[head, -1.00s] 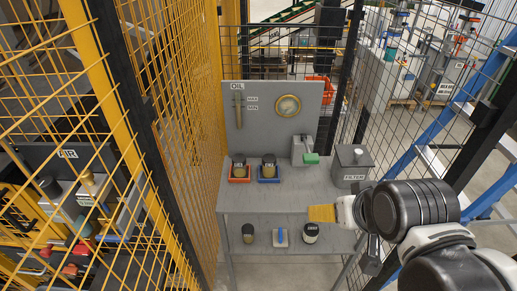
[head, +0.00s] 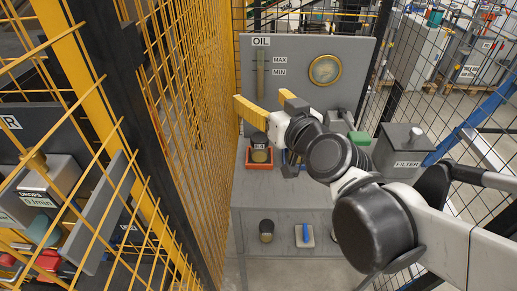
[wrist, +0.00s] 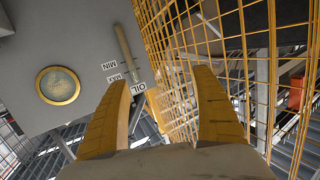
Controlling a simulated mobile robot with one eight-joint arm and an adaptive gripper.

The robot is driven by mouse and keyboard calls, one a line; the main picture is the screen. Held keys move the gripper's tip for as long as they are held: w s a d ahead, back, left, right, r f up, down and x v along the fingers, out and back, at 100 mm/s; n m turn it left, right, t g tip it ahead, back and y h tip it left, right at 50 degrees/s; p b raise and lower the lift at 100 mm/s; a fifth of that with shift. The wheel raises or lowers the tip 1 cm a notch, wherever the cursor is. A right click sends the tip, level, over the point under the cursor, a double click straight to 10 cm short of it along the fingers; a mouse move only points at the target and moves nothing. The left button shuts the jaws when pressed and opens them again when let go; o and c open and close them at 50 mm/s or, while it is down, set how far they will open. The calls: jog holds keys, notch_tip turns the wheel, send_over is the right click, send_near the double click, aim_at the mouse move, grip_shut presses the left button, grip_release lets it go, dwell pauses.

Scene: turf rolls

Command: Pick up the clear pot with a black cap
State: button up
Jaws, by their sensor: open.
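A small pot with a black cap and amber-brown contents (head: 260,155) stands in a red tray (head: 249,167) on the upper shelf, left side. A blue tray (head: 288,171) beside it is mostly hidden behind my arm, and its pot cannot be made out. Another dark-capped pot (head: 266,237) stands on the lower shelf. I cannot tell for sure which is the clear one. My gripper (head: 248,97) is open and empty, above and behind the red tray, in front of the oil panel. In the wrist view its yellow fingers (wrist: 163,80) are spread, with no pot between them.
The oil panel (head: 300,60) with gauge and tube rises behind the shelf. Yellow mesh fencing (head: 190,120) stands close on the left. A grey FILTER box (head: 400,152) is at the right. A small blue-handled item (head: 305,236) lies on the lower shelf.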

notch_tip(320, 180, up, 3)
jog(key=w+a+m+t, duration=0.1)
jog(key=w+a+t, duration=0.1)
jog(key=w, duration=0.1)
jog(key=m+g+h, duration=0.4)
jog(key=m+h, duration=0.2)
jog(key=h, duration=0.4)
send_near(257, 148)
jog(key=w, duration=0.2)
jog(key=x, duration=0.3)
jog(key=b+x, duration=0.1)
jog(key=x, duration=0.1)
jog(key=shift+w+d+f, duration=0.1)
jog(key=shift+d+f, duration=0.2)
jog(key=shift+f, duration=0.1)
jog(key=shift+b+x, duration=1.3)
jog(key=shift+x, duration=1.45)
jog(key=shift+f, duration=0.15)
jog(key=c, duration=1.5)
jog(key=shift+o, duration=0.2)
